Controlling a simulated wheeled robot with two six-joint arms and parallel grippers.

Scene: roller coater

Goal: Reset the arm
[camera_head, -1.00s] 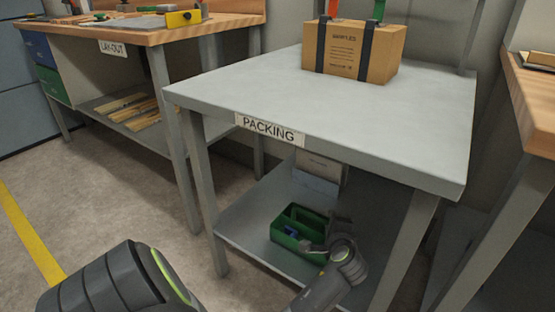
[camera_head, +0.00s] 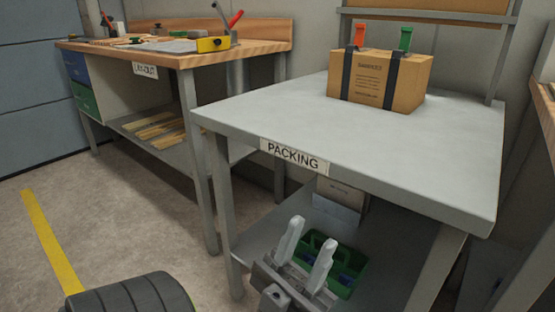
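My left gripper (camera_head: 312,234) is at the bottom centre of the head view. Its two pale fingers point up and stand apart, with nothing between them. It shows in front of the packing table's lower shelf and overlaps a green tote (camera_head: 345,288) there. I cannot tell how far it is from the tote. A dark ribbed link of my arm (camera_head: 135,298) shows at the bottom left. My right gripper is not in view.
The grey packing table (camera_head: 270,112) carries a strapped brown box (camera_head: 370,85) with a red and a green tab. A wooden lay-out bench (camera_head: 150,53) with tools stands behind left. Another bench edges in at right. The floor at left is clear, with a yellow line (camera_head: 50,240).

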